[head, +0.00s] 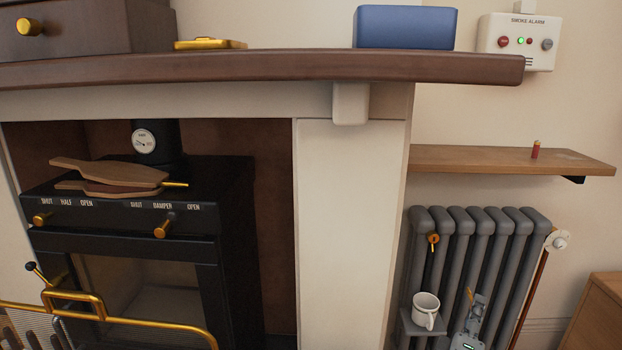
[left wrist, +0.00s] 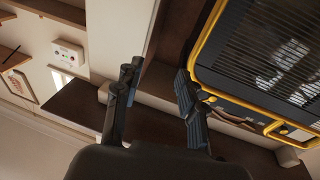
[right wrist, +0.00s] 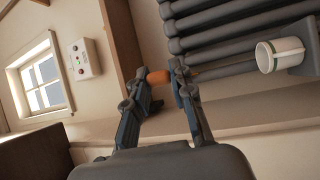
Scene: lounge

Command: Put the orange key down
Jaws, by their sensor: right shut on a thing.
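The orange key (right wrist: 158,77) is pinched between the fingertips of my right gripper (right wrist: 158,82) in the right wrist view; the fingers hide part of it. In the head view my right gripper (head: 474,312) is low in front of the grey radiator (head: 490,235), with a small orange bit of the key (head: 469,294) at its tip. It is just right of a white mug (head: 426,310). My left gripper (left wrist: 156,75) shows only in the left wrist view, its fingers apart with nothing between them.
The mug stands on a small grey shelf (head: 408,320) by the radiator. A wooden shelf (head: 480,160) with a small red item (head: 535,149) is above. The mantel (head: 300,68) holds a blue box (head: 405,27). A black stove (head: 150,215) and brass-framed fireguard (head: 130,325) are left.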

